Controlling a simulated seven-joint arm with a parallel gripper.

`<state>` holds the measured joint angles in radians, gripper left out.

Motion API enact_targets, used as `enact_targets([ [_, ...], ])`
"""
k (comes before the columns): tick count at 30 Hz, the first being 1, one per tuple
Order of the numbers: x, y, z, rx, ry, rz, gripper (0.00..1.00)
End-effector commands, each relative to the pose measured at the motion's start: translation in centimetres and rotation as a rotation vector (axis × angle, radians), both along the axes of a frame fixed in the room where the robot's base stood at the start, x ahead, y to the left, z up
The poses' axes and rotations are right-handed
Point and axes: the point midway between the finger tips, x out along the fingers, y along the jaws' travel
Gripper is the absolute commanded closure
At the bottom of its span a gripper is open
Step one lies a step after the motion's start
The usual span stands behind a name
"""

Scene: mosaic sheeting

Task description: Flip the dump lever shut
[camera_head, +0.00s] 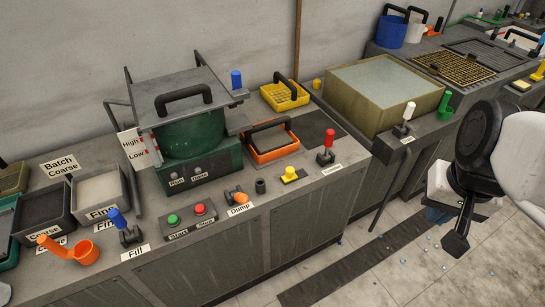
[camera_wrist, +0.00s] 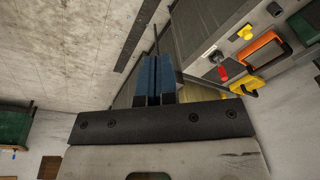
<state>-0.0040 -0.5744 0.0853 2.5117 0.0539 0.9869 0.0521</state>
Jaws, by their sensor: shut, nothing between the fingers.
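The dump lever (camera_head: 238,197) has an orange grip and lies low over its small base on the grey bench, behind the "Dump" label (camera_head: 240,210) in the head view. It is not clearly seen in the wrist view. My gripper (camera_wrist: 155,62) shows its two blue fingers side by side, shut and empty. In the head view my arm's end is at the far right, over the floor in front of the bench, well away from the dump lever. The fingers are mostly hidden there.
Near the dump lever are the red and green buttons (camera_head: 186,214), a dark cup (camera_head: 260,186) and a yellow knob (camera_head: 290,174). The green machine (camera_head: 195,163) stands behind. Floor in front is open.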

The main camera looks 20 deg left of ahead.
Motion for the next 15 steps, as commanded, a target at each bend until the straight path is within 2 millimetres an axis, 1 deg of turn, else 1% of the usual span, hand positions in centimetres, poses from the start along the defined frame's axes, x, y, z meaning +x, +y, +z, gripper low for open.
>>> enact_targets([
  [15, 2.8, 3.7, -3.8, 0.147, 0.274, -0.129, 1.0],
])
